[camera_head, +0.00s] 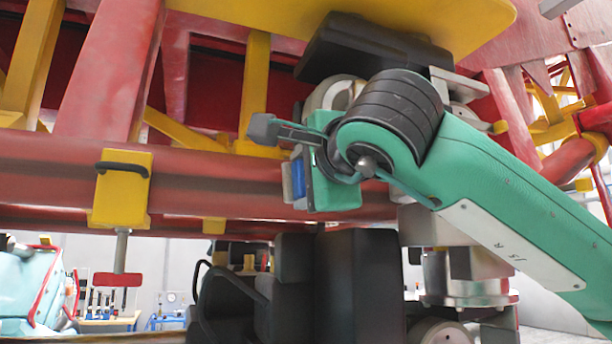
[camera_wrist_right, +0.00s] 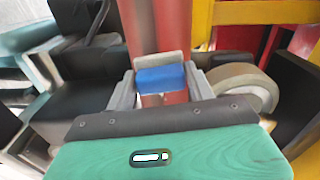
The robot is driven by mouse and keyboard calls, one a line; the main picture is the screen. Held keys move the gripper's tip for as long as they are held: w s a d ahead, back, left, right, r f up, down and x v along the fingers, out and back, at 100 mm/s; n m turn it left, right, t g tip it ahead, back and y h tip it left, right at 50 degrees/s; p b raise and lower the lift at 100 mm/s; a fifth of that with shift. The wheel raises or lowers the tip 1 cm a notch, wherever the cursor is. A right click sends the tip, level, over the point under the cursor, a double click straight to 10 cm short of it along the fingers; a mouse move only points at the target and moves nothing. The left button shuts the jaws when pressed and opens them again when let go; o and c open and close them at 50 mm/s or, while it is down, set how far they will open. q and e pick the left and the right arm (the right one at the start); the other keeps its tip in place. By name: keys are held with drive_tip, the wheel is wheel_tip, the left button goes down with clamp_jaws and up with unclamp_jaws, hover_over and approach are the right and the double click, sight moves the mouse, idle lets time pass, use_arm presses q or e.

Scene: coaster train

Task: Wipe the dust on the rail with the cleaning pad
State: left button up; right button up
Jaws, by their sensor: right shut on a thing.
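The rail (camera_head: 225,190) is a thick red tube crossing the left and middle of the head view. A darker brownish band runs along its face; I cannot tell for sure that this is the dust. My right gripper (camera_head: 299,180) is in front of the rail and shut on the blue cleaning pad (camera_head: 298,178). In the right wrist view the pad (camera_wrist_right: 160,78) sits between the two grey fingers, with a red tube (camera_wrist_right: 158,30) just beyond it. I cannot tell whether the pad touches the rail. My left gripper is not in view.
A yellow bracket (camera_head: 122,188) with a bolt clasps the rail at left. Yellow braces, a pale wheel (camera_head: 335,92) and a black block (camera_head: 365,45) crowd above my gripper. Black seats (camera_head: 355,285) stand below. A workbench (camera_head: 105,318) is in the background.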

drive_tip(key=shift+w+a, duration=0.1)
drive_tip(key=shift+w, duration=0.05)
drive_tip(key=shift+w+d+f+b, duration=0.1)
drive_tip(key=shift+w+d+b, duration=0.2)
drive_tip(key=shift+d, duration=0.35)
drive_tip(key=shift+w+d+b, duration=0.65)
drive_tip(key=shift+w+d, duration=0.45)
drive_tip(key=shift+d, duration=1.4)
drive_tip(key=shift+s+a+b, duration=0.2)
drive_tip(key=shift+s+a, duration=0.25)
drive_tip(key=shift+a, duration=0.65)
drive_tip(key=shift+s+a+b, duration=0.25)
drive_tip(key=shift+s+a, duration=0.25)
drive_tip(key=shift+a, duration=0.55)
drive_tip(key=shift+s+a+b, duration=0.2)
drive_tip(key=shift+s+a, duration=0.25)
drive_tip(key=shift+a, duration=0.65)
drive_tip(key=shift+d, duration=0.15)
